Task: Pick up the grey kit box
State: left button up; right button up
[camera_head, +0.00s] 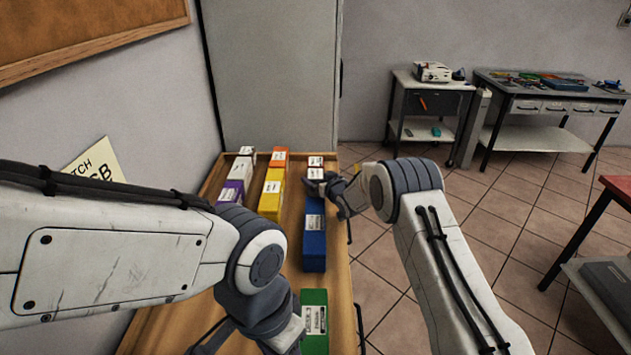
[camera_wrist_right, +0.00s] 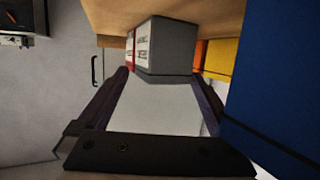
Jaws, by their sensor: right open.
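A long blue box (camera_head: 314,240) lies just nearer than the right gripper and looms at the right of the wrist view (camera_wrist_right: 275,70). A green box (camera_head: 314,320) lies nearer. Yellow (camera_head: 271,197), orange (camera_head: 279,158), purple and white boxes stand left. A grey cabinet (camera_head: 270,70) stands behind.

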jog(key=shift+w+a+f, duration=0.15)
jog(key=shift+w, duration=0.15)
jog(key=c, duration=1.5)
